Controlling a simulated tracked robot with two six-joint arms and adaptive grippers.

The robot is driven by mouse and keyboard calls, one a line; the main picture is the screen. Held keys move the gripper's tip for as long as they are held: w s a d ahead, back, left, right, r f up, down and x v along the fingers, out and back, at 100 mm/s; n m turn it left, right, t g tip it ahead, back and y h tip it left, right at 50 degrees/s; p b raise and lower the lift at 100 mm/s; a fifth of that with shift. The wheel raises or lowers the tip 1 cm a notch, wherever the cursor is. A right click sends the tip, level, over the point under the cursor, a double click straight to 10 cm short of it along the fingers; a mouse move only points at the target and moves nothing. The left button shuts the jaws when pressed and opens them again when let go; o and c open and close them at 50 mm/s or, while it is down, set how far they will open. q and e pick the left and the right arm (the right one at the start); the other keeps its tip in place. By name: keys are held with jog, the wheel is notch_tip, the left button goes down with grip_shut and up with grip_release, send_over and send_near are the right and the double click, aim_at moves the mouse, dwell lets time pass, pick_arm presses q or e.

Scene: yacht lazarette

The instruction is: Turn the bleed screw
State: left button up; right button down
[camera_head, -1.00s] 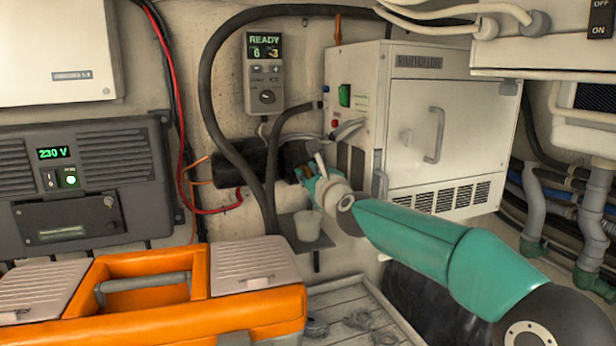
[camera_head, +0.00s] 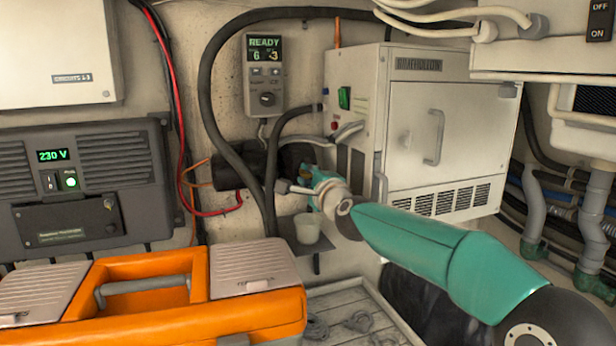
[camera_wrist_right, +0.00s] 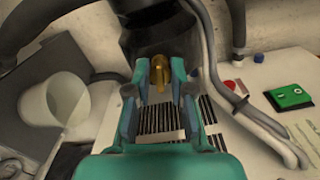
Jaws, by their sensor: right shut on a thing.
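The brass bleed screw (camera_wrist_right: 160,72) sits on the dark cylindrical housing (camera_wrist_right: 150,30), which shows behind my gripper in the head view (camera_head: 240,167). My right gripper (camera_wrist_right: 161,78) is shut on the screw, one finger on each side of it. In the head view my right gripper (camera_head: 308,182) is in front of the housing, left of the white cabinet. The screw itself cannot be made out there. My left gripper is not in view.
A whitish cup (camera_head: 307,228) stands on a small grey shelf (camera_head: 298,262) just below my right gripper. Dark hoses (camera_head: 206,110) loop around the housing. The white cabinet (camera_head: 425,150) is close on the right. An orange toolbox (camera_head: 240,315) is in the left foreground.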

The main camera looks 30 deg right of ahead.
jog(key=n, duration=0.5)
jog(key=shift+a+f+n+p, duration=0.15)
jog(key=shift+f+n+p, duration=0.2)
jog(key=shift+n+p, duration=0.05)
jog(key=n+p, duration=0.1)
jog(key=n, duration=0.4)
jog(key=n+p, duration=0.1)
jog(key=n, duration=0.3)
jog(key=n+p, duration=0.1)
jog(key=n, duration=0.4)
jog(key=shift+f+n, duration=0.25)
jog(key=shift+n, duration=0.05)
jog(key=c, duration=1.1)
grip_release()
jog(key=shift+d, duration=0.2)
jog(key=shift+o, duration=0.4)
jog(key=shift+r, duration=0.2)
jog(key=shift+s+r, duration=0.1)
